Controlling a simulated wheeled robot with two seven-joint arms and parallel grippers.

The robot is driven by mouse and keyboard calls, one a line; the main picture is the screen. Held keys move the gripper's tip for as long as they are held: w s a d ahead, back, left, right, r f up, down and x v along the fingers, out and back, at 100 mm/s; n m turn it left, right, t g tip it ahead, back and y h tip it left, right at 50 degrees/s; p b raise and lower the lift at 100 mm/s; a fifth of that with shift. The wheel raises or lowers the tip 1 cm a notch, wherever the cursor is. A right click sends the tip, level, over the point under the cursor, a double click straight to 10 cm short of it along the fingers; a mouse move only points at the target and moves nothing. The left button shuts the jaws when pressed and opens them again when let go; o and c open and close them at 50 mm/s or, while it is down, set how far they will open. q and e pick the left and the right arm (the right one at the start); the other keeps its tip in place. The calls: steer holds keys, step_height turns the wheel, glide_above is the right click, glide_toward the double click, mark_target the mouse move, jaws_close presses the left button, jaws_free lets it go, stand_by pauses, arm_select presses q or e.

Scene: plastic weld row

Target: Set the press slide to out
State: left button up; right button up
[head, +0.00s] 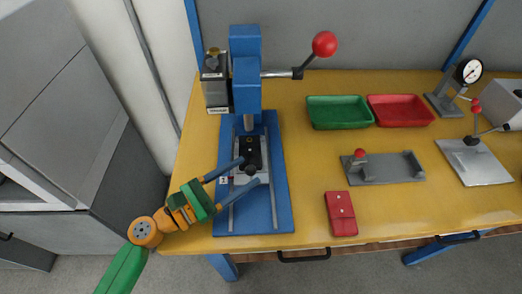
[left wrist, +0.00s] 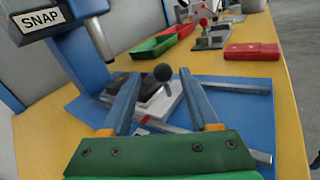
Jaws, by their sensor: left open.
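The blue press (head: 246,75) stands at the left end of the yellow table, with a lever ending in a red ball (head: 324,43). Its slide, a light grey plate (head: 240,179) carrying a black block (head: 249,148), sits on rails beneath the ram. A dark round knob (head: 251,170) is at the slide's front; it also shows in the left wrist view (left wrist: 163,72). My left gripper (head: 250,171) is open, its blue fingers on either side of the knob. I cannot tell whether they touch it. My right gripper is in neither view.
Green (head: 339,112) and red (head: 401,110) trays lie right of the press. A grey fixture (head: 384,169) and a red box (head: 341,213) lie nearer the front. A dial gauge stand (head: 441,103) is at the far right. The blue base (head: 272,214) is clear in front.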

mark_target(262, 171)
arm_select(q)
steer(key=x, duration=0.4)
steer(key=shift+d+r+p, duration=0.25)
steer(key=shift+d+p, duration=0.1)
steer(key=shift+d, duration=0.15)
steer(key=shift+w+d+f, duration=0.15)
steer(key=shift+w+d, duration=0.15)
steer(key=shift+d, duration=0.05)
jaws_close()
steer(key=shift+s, duration=0.1)
stand_by(0.5)
